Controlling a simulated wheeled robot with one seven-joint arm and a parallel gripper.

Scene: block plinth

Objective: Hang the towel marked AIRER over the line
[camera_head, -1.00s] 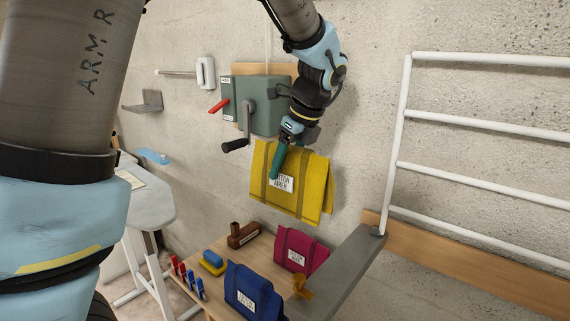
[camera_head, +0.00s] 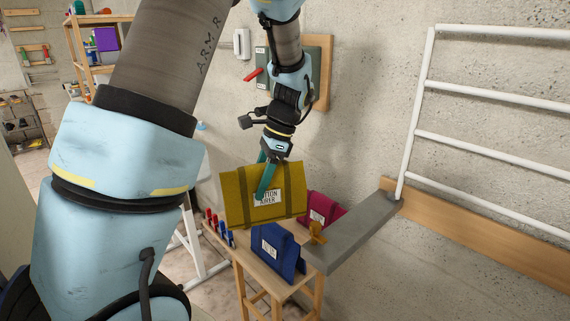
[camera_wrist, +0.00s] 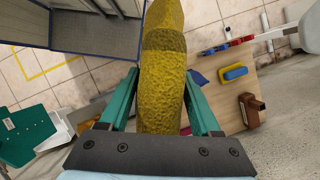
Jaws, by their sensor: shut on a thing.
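The yellow towel (camera_head: 238,203), with darker bands and a white label whose readable part ends in "AIRER", hangs folded from my gripper (camera_head: 265,176). My gripper is shut on its top fold and holds it above the small wooden table. In the wrist view the towel (camera_wrist: 160,85) runs between the two green fingers (camera_wrist: 160,100). A white rack of horizontal bars (camera_head: 487,98) stands at the right against the wall, clear of the towel. No separate line can be made out.
A blue folded bundle (camera_head: 272,250) and a crimson one (camera_head: 318,208) sit on the wooden table (camera_head: 253,270).

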